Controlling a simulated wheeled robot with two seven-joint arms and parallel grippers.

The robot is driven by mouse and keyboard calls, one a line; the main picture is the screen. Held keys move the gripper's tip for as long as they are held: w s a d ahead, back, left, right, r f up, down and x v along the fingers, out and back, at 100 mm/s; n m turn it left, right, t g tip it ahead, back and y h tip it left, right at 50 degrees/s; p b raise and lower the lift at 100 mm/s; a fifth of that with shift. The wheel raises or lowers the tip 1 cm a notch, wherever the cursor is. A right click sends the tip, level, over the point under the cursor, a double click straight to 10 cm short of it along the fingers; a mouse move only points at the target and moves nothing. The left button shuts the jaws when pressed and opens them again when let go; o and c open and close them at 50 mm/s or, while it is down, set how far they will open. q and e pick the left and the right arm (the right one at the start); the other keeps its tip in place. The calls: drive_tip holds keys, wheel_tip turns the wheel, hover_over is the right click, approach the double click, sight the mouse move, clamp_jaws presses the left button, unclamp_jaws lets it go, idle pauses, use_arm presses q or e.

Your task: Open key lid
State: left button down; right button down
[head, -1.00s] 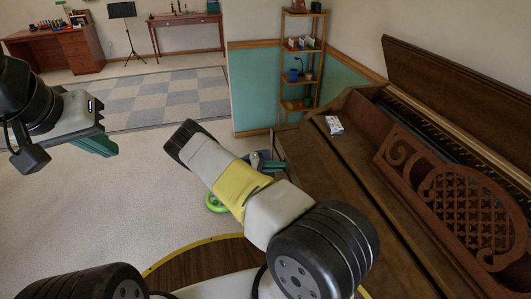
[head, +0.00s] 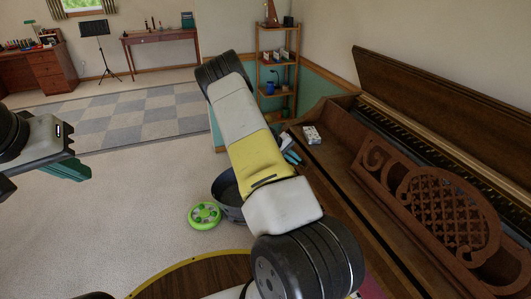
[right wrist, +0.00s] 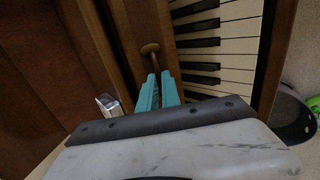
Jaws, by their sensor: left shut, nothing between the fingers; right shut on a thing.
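The brown upright piano (head: 345,185) stands at the right in the head view, its keys hidden there. In the right wrist view a row of white and black keys (right wrist: 220,45) shows beside the wooden key lid (right wrist: 133,25), so the lid is at least partly open. A small round knob (right wrist: 150,48) is on the lid. My right gripper (right wrist: 160,76) is shut at the knob, its teal fingers against the stem; the exact contact is hard to see. It also shows in the head view (head: 291,152). My left gripper (head: 72,170) is shut and empty, far left of the piano.
A small white box (head: 312,135) lies on the piano near my right gripper. A dark pot (head: 226,190) and a green round object (head: 204,215) are on the carpet left of the piano. A shelf (head: 275,75) stands behind. Open carpet lies left.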

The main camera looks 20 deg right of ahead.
drive_tip(key=shift+s+d, duration=0.1)
drive_tip(key=shift+d, duration=1.1)
drive_tip(key=c, duration=1.6)
unclamp_jaws()
drive_tip(key=shift+o, duration=0.2)
drive_tip(key=shift+r, duration=0.1)
drive_tip(key=v, duration=0.7)
drive_tip(key=shift+a+r, duration=0.2)
drive_tip(key=shift+a, duration=0.1)
